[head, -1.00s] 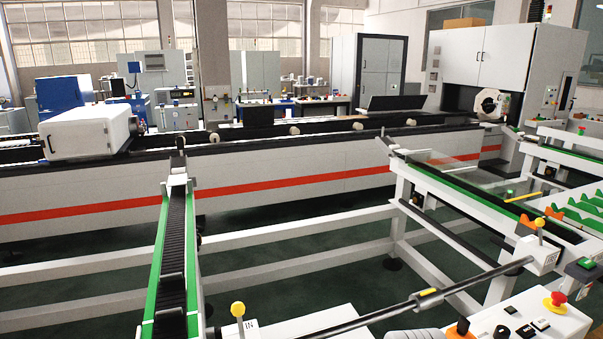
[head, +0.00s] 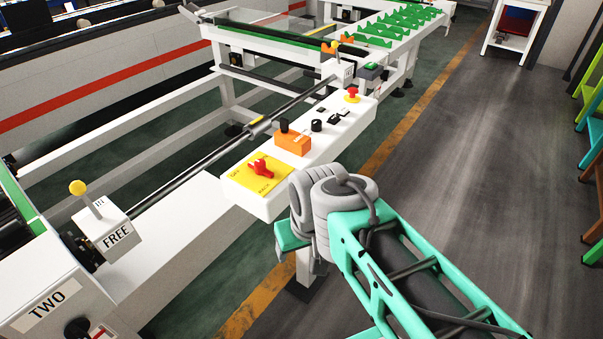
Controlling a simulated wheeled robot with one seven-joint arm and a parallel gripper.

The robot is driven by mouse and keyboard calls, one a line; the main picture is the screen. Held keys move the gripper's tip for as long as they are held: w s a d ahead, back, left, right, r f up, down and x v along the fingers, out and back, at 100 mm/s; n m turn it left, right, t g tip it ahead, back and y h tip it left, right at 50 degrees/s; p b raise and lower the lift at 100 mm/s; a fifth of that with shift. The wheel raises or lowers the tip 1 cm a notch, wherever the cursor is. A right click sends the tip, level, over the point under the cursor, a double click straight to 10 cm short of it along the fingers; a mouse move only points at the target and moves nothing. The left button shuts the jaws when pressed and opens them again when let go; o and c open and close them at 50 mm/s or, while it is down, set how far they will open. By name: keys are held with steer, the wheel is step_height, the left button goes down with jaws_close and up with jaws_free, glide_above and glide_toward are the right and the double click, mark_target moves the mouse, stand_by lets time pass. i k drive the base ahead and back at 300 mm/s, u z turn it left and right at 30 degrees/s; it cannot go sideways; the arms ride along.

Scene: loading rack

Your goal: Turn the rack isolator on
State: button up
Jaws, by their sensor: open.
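The rack isolator is a red rotary handle (head: 262,170) on a yellow plate (head: 245,176), at the near end of a white control panel (head: 335,125). The plate reads "OFF" at its left and "RACK" along its near edge. I cannot tell which mark the handle points to. My arm comes in from the lower right, and its grey joint is just right of the plate, apart from the handle in the picture. My gripper's fingers do not show. The handle is unobstructed in this view.
On the same panel are an orange block (head: 293,141) with a black lever, black knobs and switches, and a red emergency button (head: 352,95). A yellow-knobbed lever (head: 78,188) stands on the "FREE" box (head: 116,234) at left. Open floor (head: 455,150) lies right.

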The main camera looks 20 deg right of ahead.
mark_target(259, 165)
steer(key=z, duration=0.25)
steer(key=k, duration=0.65)
steer(key=u, duration=0.3)
steer(key=i, duration=1.3)
steer(key=z, duration=0.1)
